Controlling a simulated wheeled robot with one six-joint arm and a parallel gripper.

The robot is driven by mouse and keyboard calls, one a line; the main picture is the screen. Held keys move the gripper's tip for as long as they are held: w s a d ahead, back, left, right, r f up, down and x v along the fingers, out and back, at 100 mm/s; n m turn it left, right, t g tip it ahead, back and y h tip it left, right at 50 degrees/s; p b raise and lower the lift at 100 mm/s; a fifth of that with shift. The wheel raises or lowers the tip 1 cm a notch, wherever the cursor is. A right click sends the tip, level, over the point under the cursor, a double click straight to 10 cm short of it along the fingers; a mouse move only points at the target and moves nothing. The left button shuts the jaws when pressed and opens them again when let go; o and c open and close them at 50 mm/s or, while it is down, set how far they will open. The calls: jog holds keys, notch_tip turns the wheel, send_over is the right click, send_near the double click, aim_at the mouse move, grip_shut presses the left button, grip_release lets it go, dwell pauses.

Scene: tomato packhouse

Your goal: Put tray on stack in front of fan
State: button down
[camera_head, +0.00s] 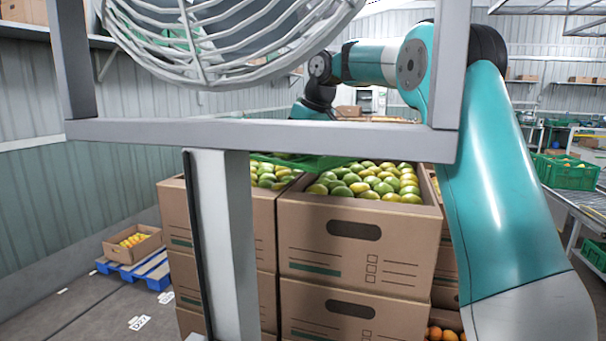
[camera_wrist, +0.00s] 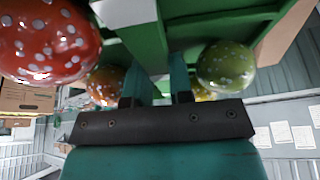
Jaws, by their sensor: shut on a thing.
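My gripper (camera_wrist: 165,88) shows in the wrist view, its two teal fingers shut on a green tray (camera_wrist: 220,27). Large red (camera_wrist: 45,42), orange and green tomatoes (camera_wrist: 225,68) show close beside the fingers. In the head view a strip of the green tray (camera_head: 312,161) shows behind a grey frame, at the level of the box tops; most of it is hidden. I cannot tell whether it touches anything below. My fingers are hidden there. A fan (camera_head: 225,45) with a wire cage fills the top left. Stacked cardboard boxes (camera_head: 358,265) stand beyond the frame.
A grey metal frame (camera_head: 270,132) with an upright stands close in front. The top boxes hold green and yellow tomatoes (camera_head: 365,182). A blue pallet (camera_head: 140,266) with a small box lies at left. Green crates (camera_head: 568,174) sit on a conveyor at right. Floor at lower left is mostly clear.

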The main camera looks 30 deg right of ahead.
aim_at(303, 160)
jog(key=shift+f+b, duration=0.4)
jog(key=shift+f, duration=1.5)
jog(key=shift+f, duration=0.15)
jog(key=c, duration=1)
grip_release()
jog(key=p+v, duration=0.3)
jog(key=v, duration=0.8)
jog(key=shift+r+p, duration=0.35)
jog(key=shift+s+r, duration=0.2)
jog(key=shift+r, duration=0.1)
jog(key=shift+d, duration=0.1)
